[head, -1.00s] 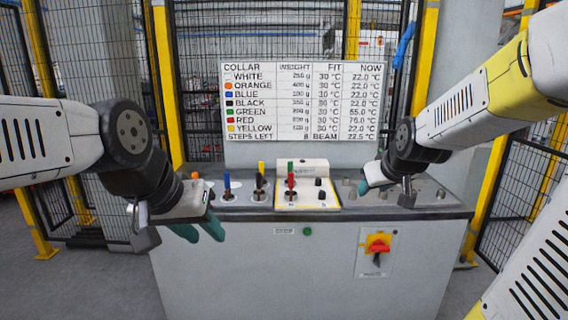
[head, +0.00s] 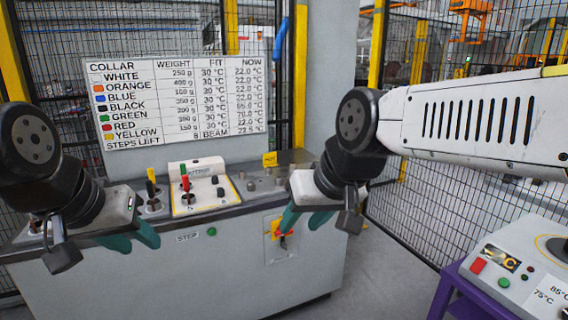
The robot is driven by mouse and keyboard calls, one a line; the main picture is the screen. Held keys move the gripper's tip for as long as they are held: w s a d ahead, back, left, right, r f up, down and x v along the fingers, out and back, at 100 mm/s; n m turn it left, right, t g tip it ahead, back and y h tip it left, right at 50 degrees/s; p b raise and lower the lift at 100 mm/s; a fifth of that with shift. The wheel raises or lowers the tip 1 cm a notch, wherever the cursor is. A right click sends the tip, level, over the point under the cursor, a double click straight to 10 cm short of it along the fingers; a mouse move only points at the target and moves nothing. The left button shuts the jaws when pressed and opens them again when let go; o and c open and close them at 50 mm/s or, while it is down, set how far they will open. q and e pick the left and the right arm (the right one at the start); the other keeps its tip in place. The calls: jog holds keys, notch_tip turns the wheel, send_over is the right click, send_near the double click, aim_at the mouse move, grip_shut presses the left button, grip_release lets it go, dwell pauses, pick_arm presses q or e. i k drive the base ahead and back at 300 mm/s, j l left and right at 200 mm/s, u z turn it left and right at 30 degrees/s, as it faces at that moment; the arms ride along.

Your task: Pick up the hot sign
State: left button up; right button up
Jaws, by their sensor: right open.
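The hot sign (head: 270,159) is a small yellow sign standing upright on the back part of the console top, right of the white block. My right gripper (head: 303,222) is open and empty, with teal fingers pointing down in front of the console, lower and to the right of the sign. The sign is apart from it and in clear view. My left gripper (head: 136,243) is open and empty in front of the console's left part, well left of the sign.
The console (head: 240,205) carries a white block (head: 202,185) with coloured pegs and several metal studs. A red and yellow switch (head: 283,232) is on its front, partly behind my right fingers. A board (head: 175,97) stands behind. A control box (head: 522,268) on a purple stand is at right.

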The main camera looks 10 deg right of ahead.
aim_at(269, 159)
jog(key=z, duration=0.35)
jog(key=u, duration=0.35)
jog(key=i+l+u, duration=0.3)
jog(key=u, duration=0.15)
jog(key=i+l+u, duration=0.2)
jog(key=l+u, duration=0.25)
jog(key=i+l, duration=0.15)
jog(key=l, duration=0.25)
jog(key=i+l+u, duration=0.1)
jog(key=l, duration=0.3)
jog(key=i+l, duration=0.2)
jog(key=l, duration=0.2)
jog(key=i+l+u, duration=0.1)
jog(key=l, duration=0.3)
jog(key=i+l, duration=0.2)
jog(key=l, duration=0.25)
jog(key=i+l+u, duration=0.15)
jog(key=l, duration=0.25)
